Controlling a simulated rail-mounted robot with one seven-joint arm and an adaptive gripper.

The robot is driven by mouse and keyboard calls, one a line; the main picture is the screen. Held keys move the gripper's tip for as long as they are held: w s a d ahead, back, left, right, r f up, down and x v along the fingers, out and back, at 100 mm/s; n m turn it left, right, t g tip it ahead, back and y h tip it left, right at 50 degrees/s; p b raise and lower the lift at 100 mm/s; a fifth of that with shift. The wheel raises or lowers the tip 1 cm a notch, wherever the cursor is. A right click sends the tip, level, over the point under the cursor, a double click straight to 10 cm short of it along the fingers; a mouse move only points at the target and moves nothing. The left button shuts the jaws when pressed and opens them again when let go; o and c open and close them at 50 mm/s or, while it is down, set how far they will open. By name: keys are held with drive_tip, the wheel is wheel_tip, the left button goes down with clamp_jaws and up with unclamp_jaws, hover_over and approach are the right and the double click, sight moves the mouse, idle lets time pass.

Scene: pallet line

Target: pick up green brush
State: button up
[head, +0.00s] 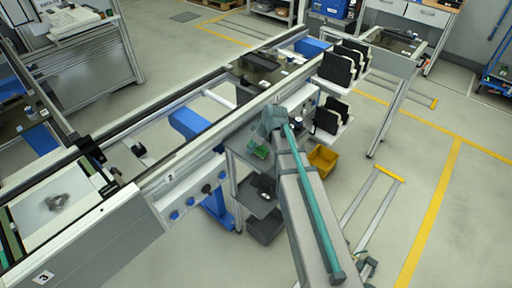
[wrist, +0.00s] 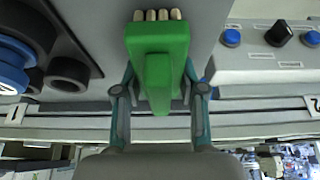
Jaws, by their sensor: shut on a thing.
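The green brush (wrist: 160,62) is in the middle of the wrist view, with several pale bristle tufts along its far edge. My gripper (wrist: 158,92) has a finger on each side of the brush and is shut on it. The fingertips are partly hidden behind the brush body. In the head view, my arm reaches down beside the line, and a small green patch (head: 258,150) shows near its end. The arm hides most of my gripper there.
In the wrist view, a dark holder with blue and black round parts (wrist: 68,72) lies left. A control panel (wrist: 270,62) with blue knobs is right. In the head view, a yellow bin (head: 323,160) stands right of my arm, and black bins (head: 338,68) sit on the rack beyond.

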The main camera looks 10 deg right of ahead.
drive_tip(key=shift+r, duration=0.1)
drive_tip(key=shift+r+b, duration=0.65)
drive_tip(key=shift+r, duration=0.2)
drive_tip(key=s+r+b, duration=0.1)
drive_tip(key=r, duration=0.1)
drive_tip(key=s+d+r, duration=0.1)
drive_tip(key=s+r, duration=0.1)
drive_tip(key=s+d+r+b, duration=0.1)
drive_tip(key=s+r, duration=0.1)
drive_tip(key=r, duration=0.1)
drive_tip(key=shift+s+d+r+b, duration=0.1)
drive_tip(key=shift+d+b, duration=0.1)
drive_tip(key=shift+b, duration=0.15)
drive_tip(key=s+d+r+b, duration=0.2)
drive_tip(key=s+d+r, duration=0.1)
drive_tip(key=s, duration=0.4)
drive_tip(key=shift+s+d+r, duration=0.25)
drive_tip(key=shift+d+r, duration=0.05)
drive_tip(key=shift+r, duration=0.1)
